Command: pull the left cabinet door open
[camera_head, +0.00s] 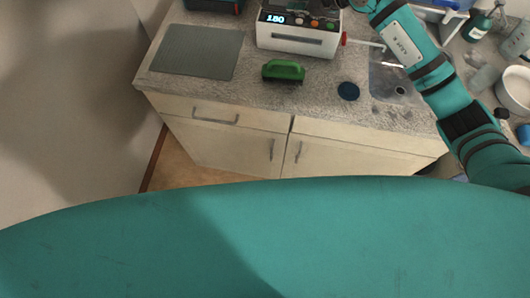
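The left cabinet door (215,148) is a cream panel under the counter, below a drawer front (185,107). Its vertical metal handle (271,150) is near its right edge. The door looks shut, flush with the cabinet front. The right cabinet door (345,160) beside it also looks shut, with its handle (298,152) near its left edge. My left arm and gripper are not in view.
A white bowl (514,90) stands right. Floor (190,172) shows left of the door.

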